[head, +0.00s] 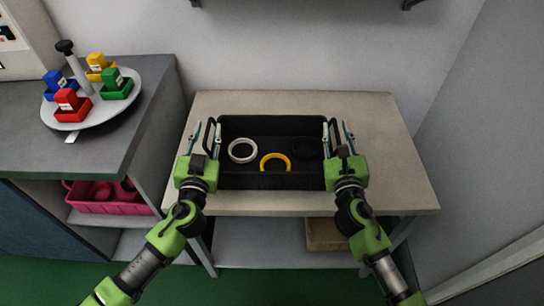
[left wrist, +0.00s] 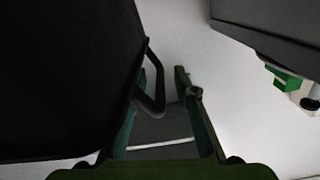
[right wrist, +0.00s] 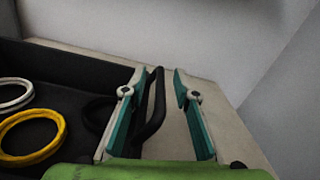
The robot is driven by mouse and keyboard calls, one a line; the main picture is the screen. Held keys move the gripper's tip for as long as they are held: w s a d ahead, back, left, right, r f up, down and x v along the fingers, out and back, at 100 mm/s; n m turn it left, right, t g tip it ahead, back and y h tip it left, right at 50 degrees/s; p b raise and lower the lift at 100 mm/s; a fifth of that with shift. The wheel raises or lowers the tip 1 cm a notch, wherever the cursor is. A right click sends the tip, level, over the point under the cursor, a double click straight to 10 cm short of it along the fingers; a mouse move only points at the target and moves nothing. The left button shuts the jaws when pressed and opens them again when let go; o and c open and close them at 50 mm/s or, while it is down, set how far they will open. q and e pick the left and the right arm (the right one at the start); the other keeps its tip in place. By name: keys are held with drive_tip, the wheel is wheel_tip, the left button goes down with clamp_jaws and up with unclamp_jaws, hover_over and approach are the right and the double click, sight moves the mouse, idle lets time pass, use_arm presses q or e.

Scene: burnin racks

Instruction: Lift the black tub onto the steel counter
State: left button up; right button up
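The black tub (head: 268,181) sits on the pale-topped table, with a looped handle at each end. It holds a white ring (head: 241,151), a yellow ring (head: 275,162) and a dark ring (head: 306,148). My left gripper (head: 205,133) is at the left handle; in the left wrist view the handle (left wrist: 158,92) runs between its parted fingers. My right gripper (head: 337,133) is at the right handle; in the right wrist view the handle (right wrist: 156,112) stands between its open fingers. Neither gripper is closed on a handle. The grey counter (head: 150,95) is at the left.
A round white stand (head: 92,112) with blue, yellow, green and red blocks in trays occupies the counter's back part. A pink bin (head: 110,207) is on the shelf below. The table (head: 390,150) has free room right of the tub. Walls close the back and right.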

use_arm(q)
clamp_jaws()
use_arm(e)
clamp_jaws()
